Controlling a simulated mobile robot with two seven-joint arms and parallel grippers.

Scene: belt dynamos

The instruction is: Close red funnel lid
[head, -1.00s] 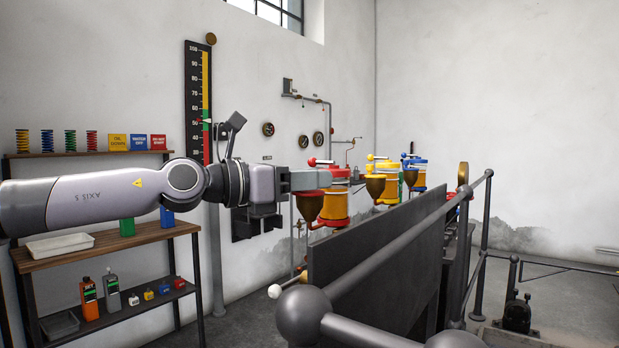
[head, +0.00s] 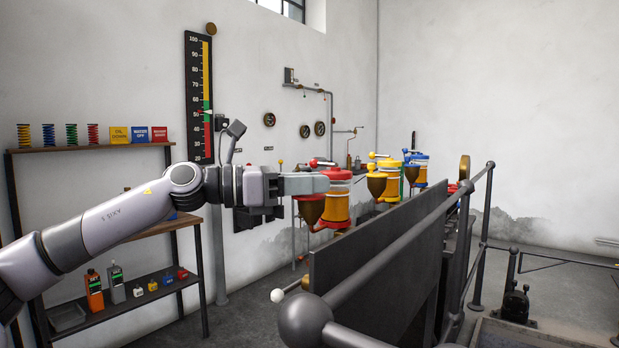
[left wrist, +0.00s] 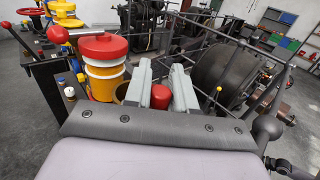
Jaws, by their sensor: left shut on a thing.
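My left gripper (head: 322,184) reaches in from the left over the brown funnel (head: 309,210) on the nearest red-and-yellow canister (head: 336,203). A red piece, apparently the red funnel lid (head: 310,197), shows just under the fingers. In the left wrist view, the two grey fingers of my left gripper (left wrist: 160,90) close on a red rounded part (left wrist: 160,97), which I take as the lid. The funnel's yellow-brown rim (left wrist: 121,93) shows left of the fingers, beside the canister's red cap (left wrist: 102,47). The fingers hide much of the lid, so I cannot tell its exact angle. My right gripper is not in view.
A red ball handle (left wrist: 57,34) stands close to the canister cap. Blue-and-yellow canisters (head: 416,168) with funnels stand farther back. A dark panel (head: 375,240) and grey railing (head: 400,245) are in front. A shelf rack (head: 100,150) is at left.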

